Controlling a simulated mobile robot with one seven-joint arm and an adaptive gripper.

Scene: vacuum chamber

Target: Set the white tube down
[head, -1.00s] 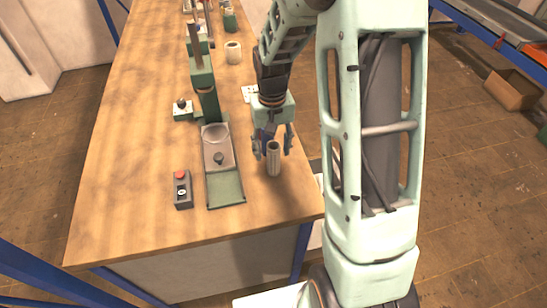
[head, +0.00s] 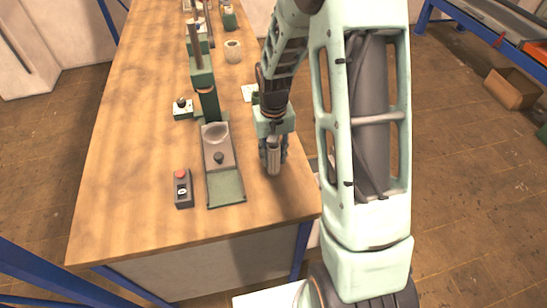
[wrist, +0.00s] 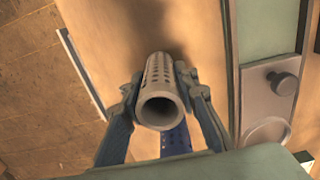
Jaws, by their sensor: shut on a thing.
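The white tube (head: 273,158) looks pale grey here. It is hollow, open at the top, and stands upright near the right edge of the wooden table (head: 140,190). In the wrist view the tube (wrist: 161,85) shows its round open end and rows of small holes along its side. My gripper (head: 273,150) comes down from above with its fingers on both sides of the tube, shut on it. The tube's foot appears to be on the table top; the contact is too small to see clearly.
A green stand with a grey plate (head: 222,160) is just left of the tube. A control box with a red button (head: 183,188) lies farther left. A pale cup (head: 233,51) stands farther back. The table's right edge is close; its left front is clear.

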